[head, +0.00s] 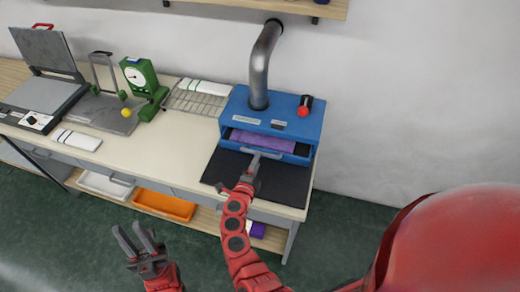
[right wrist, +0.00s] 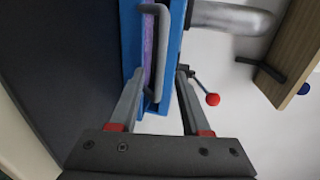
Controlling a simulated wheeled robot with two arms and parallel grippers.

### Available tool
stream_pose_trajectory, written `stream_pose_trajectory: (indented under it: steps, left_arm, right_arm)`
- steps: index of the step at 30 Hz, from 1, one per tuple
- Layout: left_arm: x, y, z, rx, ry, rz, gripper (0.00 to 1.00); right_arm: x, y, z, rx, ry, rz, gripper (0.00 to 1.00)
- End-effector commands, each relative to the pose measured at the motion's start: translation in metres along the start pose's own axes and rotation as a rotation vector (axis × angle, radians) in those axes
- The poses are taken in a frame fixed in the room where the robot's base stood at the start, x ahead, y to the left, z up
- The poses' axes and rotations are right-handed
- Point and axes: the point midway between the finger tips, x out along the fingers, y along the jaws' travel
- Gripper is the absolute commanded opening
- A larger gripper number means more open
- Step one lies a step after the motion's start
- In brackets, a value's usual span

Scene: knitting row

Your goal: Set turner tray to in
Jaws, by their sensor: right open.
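The blue turner (head: 278,107) stands on the right end of the worktable. Its tray (head: 300,158) sticks out a little at the front, with purple cloth (head: 262,139) in it. The grey tray handle (head: 262,153) is on the tray's front; it also shows in the right wrist view (right wrist: 162,50). My right gripper (head: 254,162) is open at the handle. In the right wrist view, the handle's lower end appears between the fingers (right wrist: 159,80); I cannot tell whether they touch it. My left gripper (head: 131,232) is open and empty in front of the table.
A dark mat (head: 283,185) lies under and before the turner. A metal pipe (head: 261,65) rises from its top, beside a red-knobbed lever (head: 304,107). A wire rack (head: 196,102), green gauge (head: 141,77) and heat press (head: 45,93) stand left. An orange bin (head: 165,205) is below.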

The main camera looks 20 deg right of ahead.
Motion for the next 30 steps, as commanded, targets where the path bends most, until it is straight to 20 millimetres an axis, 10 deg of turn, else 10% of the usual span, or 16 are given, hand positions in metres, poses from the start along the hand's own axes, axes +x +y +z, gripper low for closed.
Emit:
stream_pose_trajectory:
  steps: [9, 21, 30]
  left_arm:
    - [0.013, -0.001, -0.002, 0.000, -0.001, 0.000, 0.29]
    - [0.013, -0.001, -0.002, 0.000, -0.001, 0.000, 0.29]
    - [0.013, -0.001, -0.002, 0.000, -0.001, 0.000, 0.29]
  right_arm:
    - [0.048, 0.000, 0.002, -0.003, -0.004, -0.001, 0.47]
    - [0.056, 0.000, 0.001, 0.002, -0.002, 0.000, 0.47]
    - [0.056, 0.000, 0.001, 0.001, -0.002, 0.000, 0.00]
